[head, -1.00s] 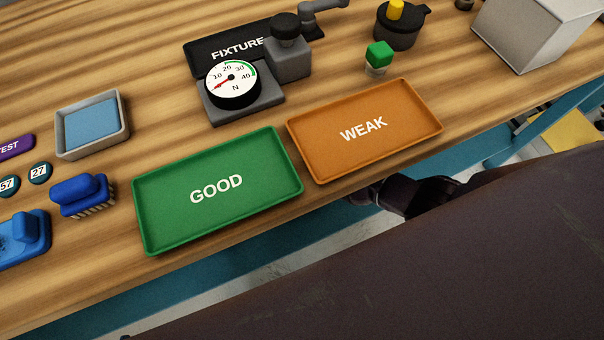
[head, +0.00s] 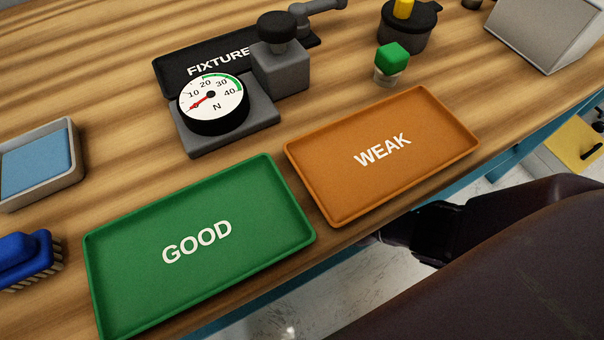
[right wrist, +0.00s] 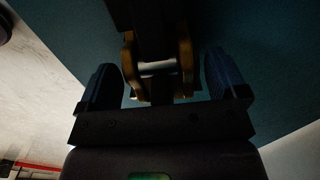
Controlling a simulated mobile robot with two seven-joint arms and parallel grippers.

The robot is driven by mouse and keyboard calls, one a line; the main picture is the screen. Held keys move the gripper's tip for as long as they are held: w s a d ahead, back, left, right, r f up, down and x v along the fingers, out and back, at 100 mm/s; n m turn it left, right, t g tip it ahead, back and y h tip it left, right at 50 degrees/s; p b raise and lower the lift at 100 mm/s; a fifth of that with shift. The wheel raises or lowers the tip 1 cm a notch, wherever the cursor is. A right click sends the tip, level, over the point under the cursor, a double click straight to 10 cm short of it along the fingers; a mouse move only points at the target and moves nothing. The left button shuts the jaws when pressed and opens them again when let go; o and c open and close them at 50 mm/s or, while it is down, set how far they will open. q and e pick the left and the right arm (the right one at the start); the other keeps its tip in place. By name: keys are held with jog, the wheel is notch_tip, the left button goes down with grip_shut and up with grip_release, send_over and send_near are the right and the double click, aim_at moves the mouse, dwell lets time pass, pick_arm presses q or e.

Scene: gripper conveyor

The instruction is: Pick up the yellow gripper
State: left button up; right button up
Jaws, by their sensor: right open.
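In the right wrist view, a dim yellow-brown two-sided piece with a pale metal bar (right wrist: 157,68) shows between my fingers. It may be the yellow gripper, but the view is too dark to be sure. My right gripper (right wrist: 160,75) is open, with one dark blue finger on each side of that piece and gaps between. In the head view, my dark right arm passes below the table's front edge, and its fingertips are hidden. My left gripper is in neither current view.
On the wooden table are the green GOOD tray (head: 120,270), the orange WEAK tray (head: 415,160), a fixture with a dial gauge (head: 213,98), a green-topped item (head: 392,60) and a blue brush (head: 25,258). A yellow panel (head: 577,145) is beyond the table at right.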

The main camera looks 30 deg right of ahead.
jog(key=shift+w, duration=0.1)
jog(key=c, duration=1.1)
jog(key=shift+r, duration=0.1)
